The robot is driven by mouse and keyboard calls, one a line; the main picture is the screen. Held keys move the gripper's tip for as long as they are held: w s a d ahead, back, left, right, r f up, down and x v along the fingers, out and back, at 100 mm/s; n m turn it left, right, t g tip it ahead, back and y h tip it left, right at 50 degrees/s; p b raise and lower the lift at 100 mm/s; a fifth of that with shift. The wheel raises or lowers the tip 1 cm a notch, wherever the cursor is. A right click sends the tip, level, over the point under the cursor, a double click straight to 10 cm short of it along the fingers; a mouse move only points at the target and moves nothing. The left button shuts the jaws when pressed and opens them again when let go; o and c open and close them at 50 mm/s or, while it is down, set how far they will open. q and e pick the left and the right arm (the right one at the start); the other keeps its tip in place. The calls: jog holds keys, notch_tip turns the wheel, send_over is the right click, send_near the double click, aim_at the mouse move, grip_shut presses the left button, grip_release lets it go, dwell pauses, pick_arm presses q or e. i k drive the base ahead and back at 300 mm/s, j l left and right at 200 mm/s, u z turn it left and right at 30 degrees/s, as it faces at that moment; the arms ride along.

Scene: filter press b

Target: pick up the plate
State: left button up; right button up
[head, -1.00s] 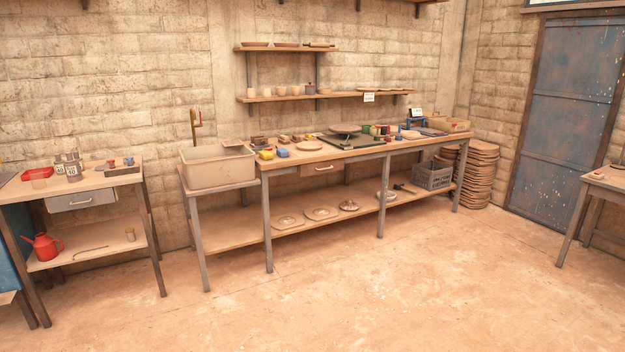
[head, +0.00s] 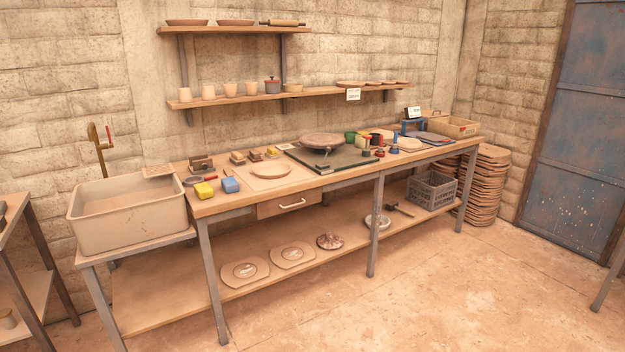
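A round, pale tan plate (head: 270,171) lies on a light square board (head: 262,183) on the long workbench (head: 225,203), left of the middle. Other plate-like discs show too: two shallow dishes (head: 187,22) on the upper wall shelf, and several flat ones (head: 352,83) on the right of the lower shelf. A dark round disc (head: 322,140) sits raised on a stand on a dark green mat (head: 335,157). Neither of my grippers is in view.
A sink basin (head: 128,213) stands at the bench's left end. A grey crate (head: 432,189) is on the lower shelf. Floor (head: 400,305) in front is clear.

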aim_at(273, 169)
jog(key=i+u, duration=0.1)
jog(key=i, duration=0.5)
jog(key=i+l+u, duration=0.1)
jog(key=i, duration=0.45)
jog(key=i+l+u, duration=0.1)
jog(key=i, duration=0.5)
jog(key=i+l+u, duration=0.1)
jog(key=i+l, duration=0.15)
jog(key=i, duration=0.3)
